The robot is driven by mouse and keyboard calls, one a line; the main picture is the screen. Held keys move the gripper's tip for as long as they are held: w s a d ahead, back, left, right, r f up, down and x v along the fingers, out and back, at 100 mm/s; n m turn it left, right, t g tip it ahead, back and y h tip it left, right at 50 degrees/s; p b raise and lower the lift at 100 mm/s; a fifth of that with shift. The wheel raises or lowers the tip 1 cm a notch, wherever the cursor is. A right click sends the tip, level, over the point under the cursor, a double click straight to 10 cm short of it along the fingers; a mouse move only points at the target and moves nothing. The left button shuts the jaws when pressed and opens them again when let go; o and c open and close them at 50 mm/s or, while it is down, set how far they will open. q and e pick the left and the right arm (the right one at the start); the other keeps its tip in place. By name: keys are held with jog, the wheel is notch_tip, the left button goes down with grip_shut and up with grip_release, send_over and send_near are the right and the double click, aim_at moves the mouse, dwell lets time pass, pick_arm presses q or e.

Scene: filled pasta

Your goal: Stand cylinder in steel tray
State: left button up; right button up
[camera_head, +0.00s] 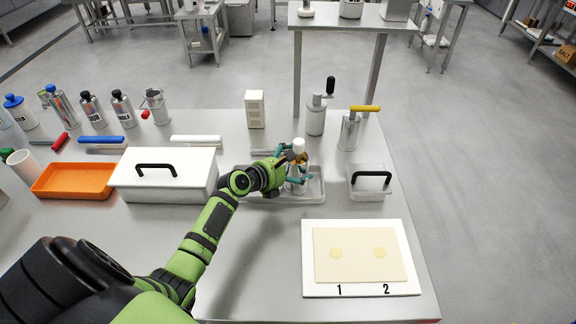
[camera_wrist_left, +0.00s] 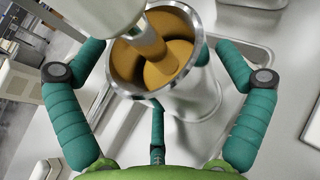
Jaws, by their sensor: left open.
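The steel cylinder (camera_wrist_left: 190,95) stands in the steel tray (camera_wrist_left: 268,75), with its open mouth and brownish interior facing the left wrist camera. A white round part (camera_wrist_left: 100,15) sits above its mouth; I cannot tell if they are joined. In the head view the cylinder (camera_head: 297,172) is partly hidden by my left gripper (camera_head: 296,168), and the tray (camera_head: 318,190) shows around it. My left gripper is open, with its teal fingers spread on both sides of the cylinder and a third finger below it in the wrist view. My right gripper is not in view.
A lidded steel box (camera_head: 168,185) and an orange tray (camera_head: 75,180) stand left. A small lidded container (camera_head: 370,184) is right of the steel tray. A white board (camera_head: 361,290) with dough lies in front. Two cranked steel devices (camera_head: 316,118) stand behind.

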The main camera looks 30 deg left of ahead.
pick_arm(q)
jog(key=v, duration=1.2)
jog(key=shift+p, duration=0.4)
